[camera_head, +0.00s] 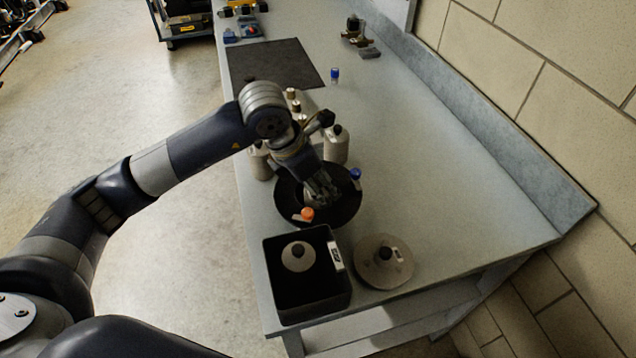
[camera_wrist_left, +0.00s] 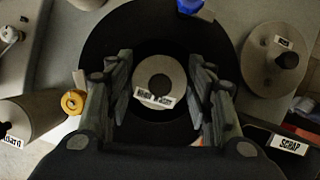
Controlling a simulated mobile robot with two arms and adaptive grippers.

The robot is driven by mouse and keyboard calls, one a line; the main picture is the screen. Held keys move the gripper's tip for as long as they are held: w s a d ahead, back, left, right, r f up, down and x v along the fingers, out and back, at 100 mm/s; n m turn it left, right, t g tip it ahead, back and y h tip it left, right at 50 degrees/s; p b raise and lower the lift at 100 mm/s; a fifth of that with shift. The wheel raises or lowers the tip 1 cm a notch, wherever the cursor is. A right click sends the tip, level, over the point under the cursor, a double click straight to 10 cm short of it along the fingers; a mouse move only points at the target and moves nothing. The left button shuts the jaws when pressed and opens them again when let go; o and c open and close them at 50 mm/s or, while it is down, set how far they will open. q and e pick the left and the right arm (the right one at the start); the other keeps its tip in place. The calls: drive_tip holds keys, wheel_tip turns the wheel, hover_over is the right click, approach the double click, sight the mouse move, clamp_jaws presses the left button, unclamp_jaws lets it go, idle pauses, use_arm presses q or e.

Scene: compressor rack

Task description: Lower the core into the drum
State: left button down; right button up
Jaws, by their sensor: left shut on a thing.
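The drum (camera_head: 345,207) is a wide black round body on the bench, and it fills the middle of the left wrist view (camera_wrist_left: 103,38). The core (camera_wrist_left: 175,72) is a pale grey round piece with a dark central hole and a white label. My left gripper (camera_head: 322,192) points down over the drum's centre. In the left wrist view, the gripper (camera_wrist_left: 163,100) has a finger on each side of the core and is shut on it. The hand hides most of the core in the head view; its depth in the drum cannot be told. My right gripper is not in view.
A blue clip (camera_head: 355,174) and an orange clip (camera_head: 307,214) sit at the drum's rim. In front stand a black scrap bin (camera_head: 270,262) holding a grey disc, and a knobbed grey lid (camera_head: 372,272). Grey bottles (camera_head: 336,150) stand behind. The bench's right side is clear.

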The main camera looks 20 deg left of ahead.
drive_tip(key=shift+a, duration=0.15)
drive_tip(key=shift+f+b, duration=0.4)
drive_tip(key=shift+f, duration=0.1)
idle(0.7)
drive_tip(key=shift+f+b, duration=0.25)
drive_tip(key=shift+b, duration=0.1)
idle(0.5)
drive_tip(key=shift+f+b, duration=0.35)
drive_tip(key=shift+b, duration=0.05)
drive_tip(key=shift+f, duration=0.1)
idle(0.4)
